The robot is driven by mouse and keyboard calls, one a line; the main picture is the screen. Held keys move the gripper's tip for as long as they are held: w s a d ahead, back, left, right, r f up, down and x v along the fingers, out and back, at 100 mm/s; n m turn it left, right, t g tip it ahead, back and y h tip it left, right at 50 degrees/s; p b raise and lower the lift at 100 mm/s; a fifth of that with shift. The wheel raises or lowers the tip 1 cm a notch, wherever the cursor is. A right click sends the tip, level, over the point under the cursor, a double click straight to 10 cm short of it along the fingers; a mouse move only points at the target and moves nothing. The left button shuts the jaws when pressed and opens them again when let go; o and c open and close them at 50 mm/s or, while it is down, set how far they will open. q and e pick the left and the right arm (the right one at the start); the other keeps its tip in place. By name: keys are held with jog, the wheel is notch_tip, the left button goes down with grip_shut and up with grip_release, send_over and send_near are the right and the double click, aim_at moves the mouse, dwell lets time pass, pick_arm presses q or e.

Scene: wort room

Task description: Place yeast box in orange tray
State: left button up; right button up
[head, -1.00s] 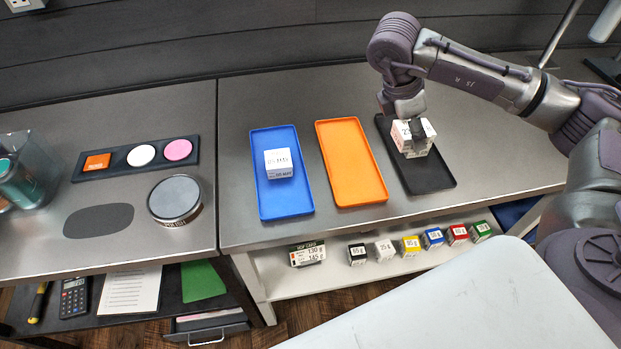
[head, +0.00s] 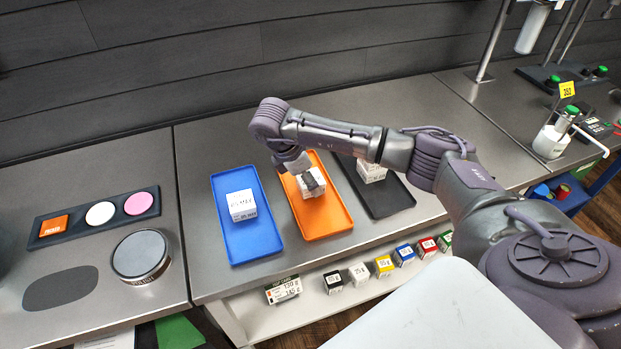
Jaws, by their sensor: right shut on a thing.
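My right gripper (head: 313,180) is over the middle of the orange tray (head: 326,222), shut on a small white box (head: 308,193). The fingers cover part of that box, and its label is too small to read. I cannot tell whether its underside touches the tray floor. Another white box (head: 371,171) stands in the black tray (head: 396,201), partly hidden behind my arm. A third white box (head: 241,205) with a printed label stands in the blue tray (head: 254,246). My left gripper is not in view.
A dark strip with an orange square, a white disc and a pink disc (head: 138,203) lies left, near a round grey-topped dish (head: 141,256). Several small colored weight boxes stand on the shelf below, including a yellow one (head: 383,266). A white bottle (head: 551,141) stands far right.

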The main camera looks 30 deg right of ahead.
jog(key=shift+f, duration=0.5)
jog(key=shift+f, duration=0.1)
jog(key=o, duration=1.3)
